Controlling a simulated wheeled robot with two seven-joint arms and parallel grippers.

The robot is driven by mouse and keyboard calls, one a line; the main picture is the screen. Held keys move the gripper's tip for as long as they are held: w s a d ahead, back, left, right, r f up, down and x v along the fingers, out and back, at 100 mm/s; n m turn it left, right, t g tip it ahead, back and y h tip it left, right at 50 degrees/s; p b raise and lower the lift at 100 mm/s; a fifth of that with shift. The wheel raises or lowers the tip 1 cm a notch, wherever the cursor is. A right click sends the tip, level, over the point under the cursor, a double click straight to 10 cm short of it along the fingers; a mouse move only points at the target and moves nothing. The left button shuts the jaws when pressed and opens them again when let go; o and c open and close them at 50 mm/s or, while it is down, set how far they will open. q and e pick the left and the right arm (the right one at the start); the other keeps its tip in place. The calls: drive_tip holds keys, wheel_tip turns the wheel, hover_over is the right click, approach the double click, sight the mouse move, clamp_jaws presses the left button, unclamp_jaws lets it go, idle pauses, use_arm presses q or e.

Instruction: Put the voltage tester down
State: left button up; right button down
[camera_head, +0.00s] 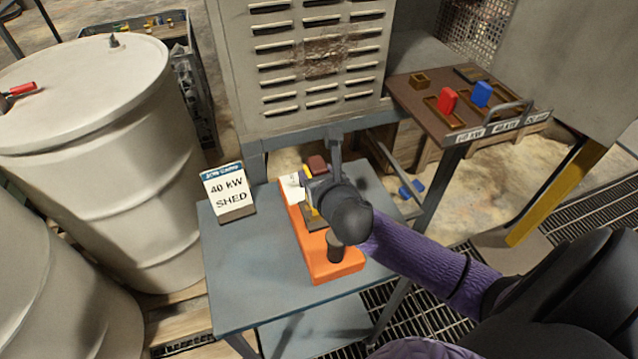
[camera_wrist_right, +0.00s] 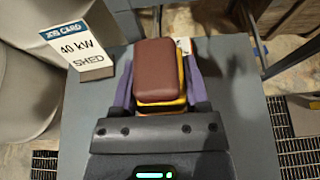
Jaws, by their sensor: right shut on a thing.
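The voltage tester, which I take to be the yellow block with a brown-red top (camera_wrist_right: 160,75), is between the purple fingers of my right gripper (camera_wrist_right: 160,88) in the right wrist view. The gripper is shut on it. In the head view the tester's brown-red end (camera_head: 317,164) shows just beyond my right gripper (camera_head: 316,182), over the orange base (camera_head: 336,268) on the blue-grey table (camera_head: 235,290). My wrist hides most of the tester there, and I cannot tell whether it touches the surface below. My left gripper is not in view.
A "40 kW SHED" card (camera_head: 229,190) stands at the table's left. A dark post (camera_head: 335,248) rises from the orange base. A louvred cabinet (camera_head: 320,60) stands behind. A brown side table (camera_head: 420,105) holds red and blue pieces. The table's front left is clear.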

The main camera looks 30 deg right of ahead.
wheel_tip(320, 180, down, 2)
drive_tip(key=shift+f+b, duration=0.15)
drive_tip(key=shift+b, duration=0.2)
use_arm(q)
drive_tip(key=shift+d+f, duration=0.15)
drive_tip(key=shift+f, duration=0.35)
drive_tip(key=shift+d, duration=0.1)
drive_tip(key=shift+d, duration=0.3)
use_arm(e)
drive_tip(key=shift+c, duration=0.4)
unclamp_jaws()
drive_tip(key=shift+r, duration=0.25)
drive_tip(key=p+v, duration=0.3)
drive_tip(key=v, duration=0.9)
drive_tip(key=shift+s+f, duration=0.1)
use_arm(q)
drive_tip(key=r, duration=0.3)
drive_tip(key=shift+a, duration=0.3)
